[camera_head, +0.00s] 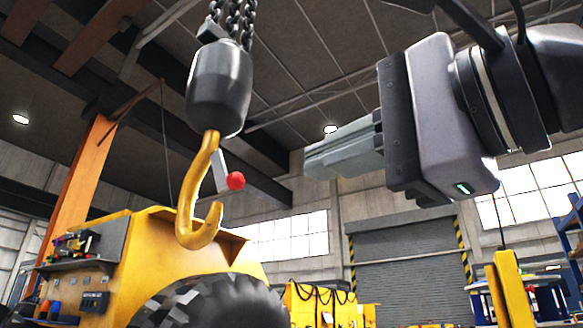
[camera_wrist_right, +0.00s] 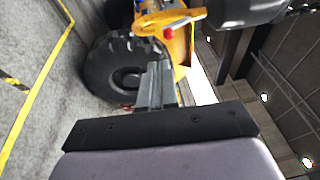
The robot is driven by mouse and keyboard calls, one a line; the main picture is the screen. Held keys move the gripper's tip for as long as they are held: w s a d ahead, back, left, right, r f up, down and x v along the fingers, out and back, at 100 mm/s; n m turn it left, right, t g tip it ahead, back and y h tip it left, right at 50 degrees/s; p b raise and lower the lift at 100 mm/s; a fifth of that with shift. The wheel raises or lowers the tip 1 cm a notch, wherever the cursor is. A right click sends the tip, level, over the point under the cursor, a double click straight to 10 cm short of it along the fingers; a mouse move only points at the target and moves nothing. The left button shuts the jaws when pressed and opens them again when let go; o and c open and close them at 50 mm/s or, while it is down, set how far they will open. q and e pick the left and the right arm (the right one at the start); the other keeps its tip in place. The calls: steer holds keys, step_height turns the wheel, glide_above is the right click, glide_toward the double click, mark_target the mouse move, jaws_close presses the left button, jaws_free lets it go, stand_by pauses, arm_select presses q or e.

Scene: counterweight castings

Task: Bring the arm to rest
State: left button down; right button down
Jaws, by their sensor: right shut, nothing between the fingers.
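My right gripper (camera_head: 318,160) is raised in the upper right of the head view, its fingers pointing left and shut with nothing between them. It also shows in the right wrist view (camera_wrist_right: 158,72), fingers together. My right arm comes in from the right edge. To the left of the fingers, apart from them, a yellow crane hook (camera_head: 196,215) hangs from a dark block (camera_head: 219,90) on chains. A latch with a red ball (camera_head: 236,181) sits at the hook's throat. The hook also shows in the wrist view (camera_wrist_right: 170,20). My left gripper is not in view.
A yellow machine (camera_head: 165,255) with a large black tyre (camera_head: 212,305) stands behind the hook. A tool shelf (camera_head: 85,265) is at the left. A roller door (camera_head: 405,265) and a yellow post (camera_head: 510,290) are farther back. Open air separates the fingers from the hook.

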steer(key=shift+v, duration=1.35)
